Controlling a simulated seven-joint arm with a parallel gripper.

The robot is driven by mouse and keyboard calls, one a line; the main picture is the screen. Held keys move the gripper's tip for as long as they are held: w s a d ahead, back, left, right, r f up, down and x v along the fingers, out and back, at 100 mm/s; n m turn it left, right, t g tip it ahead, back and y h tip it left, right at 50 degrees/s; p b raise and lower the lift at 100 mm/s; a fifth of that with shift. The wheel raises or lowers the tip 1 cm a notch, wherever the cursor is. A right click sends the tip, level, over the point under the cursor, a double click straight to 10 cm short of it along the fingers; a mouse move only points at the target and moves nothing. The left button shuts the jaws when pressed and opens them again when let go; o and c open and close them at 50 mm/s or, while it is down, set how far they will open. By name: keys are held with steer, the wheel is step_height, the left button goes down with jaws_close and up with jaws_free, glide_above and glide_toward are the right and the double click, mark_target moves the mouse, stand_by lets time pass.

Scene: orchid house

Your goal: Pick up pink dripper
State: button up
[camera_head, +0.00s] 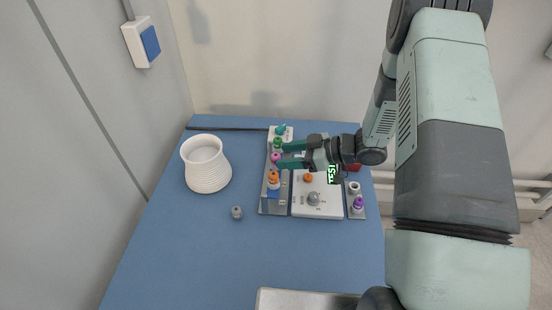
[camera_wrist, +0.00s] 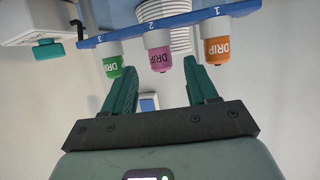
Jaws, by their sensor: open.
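The pink dripper (camera_wrist: 158,58) hangs from a blue numbered rack (camera_wrist: 135,32) in the wrist view, between a green dripper (camera_wrist: 113,66) and an orange dripper (camera_wrist: 217,50). It carries dark "DRIP" lettering. In the head view the pink dripper (camera_head: 276,157) stands in the row left of my gripper. My gripper (camera_head: 281,155) is open, its green fingers pointing left at the pink dripper. In the wrist view my gripper (camera_wrist: 161,70) has one finger to each side of the pink dripper's line. Whether the fingertips reach around it is unclear.
A white ribbed pot (camera_head: 207,172) stands on the blue table (camera_head: 190,255) at left. A small grey piece (camera_head: 237,212) lies in front of it. A white panel with knobs (camera_head: 318,208) and a purple-topped piece (camera_head: 358,204) are to the right. The table's front left is clear.

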mark_target(279, 156)
steer(key=x, duration=0.5)
steer(key=shift+a, duration=0.4)
steer(key=shift+c, duration=0.2)
steer(key=c, duration=1)
